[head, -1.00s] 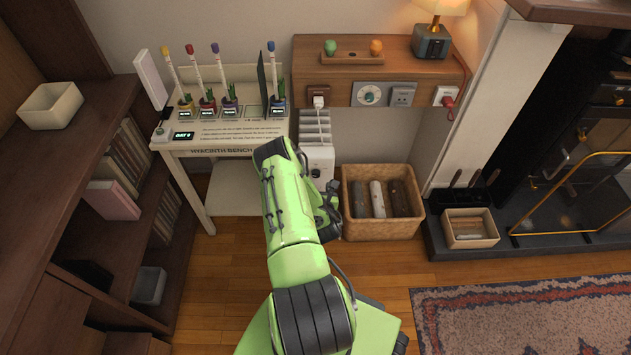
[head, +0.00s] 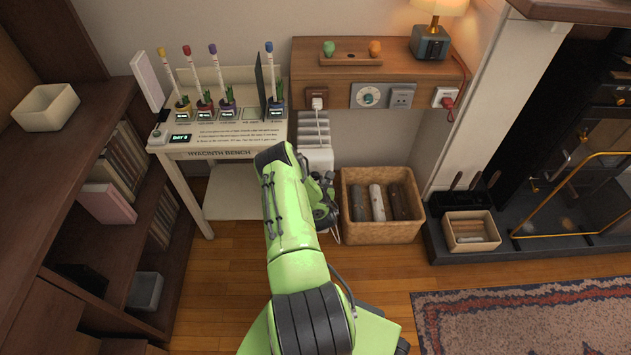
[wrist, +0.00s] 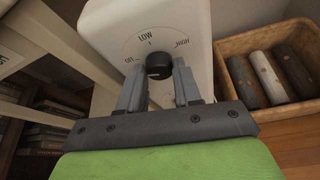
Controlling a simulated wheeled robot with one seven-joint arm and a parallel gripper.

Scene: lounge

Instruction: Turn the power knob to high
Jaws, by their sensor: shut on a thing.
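The power knob (wrist: 158,66) is a black round knob on the front panel of the white heater (wrist: 120,18). Its dial is printed OFF at the left, LOW at the top and HIGH at the right. I cannot clearly read the knob's pointer; a small tick shows under LOW. My gripper (wrist: 158,74) has a grey finger on each side of the knob, shut on it. In the head view, the heater (head: 318,158) stands under the wooden shelf, and my gripper (head: 322,196) is at its front, hiding the knob.
A wicker basket of logs (head: 382,232) stands right of the heater. The hyacinth bench (head: 222,152) is to its left, with plants on top. The wooden shelf (head: 385,66) above carries sockets and a round dial. The wood floor (head: 375,278) in front is open.

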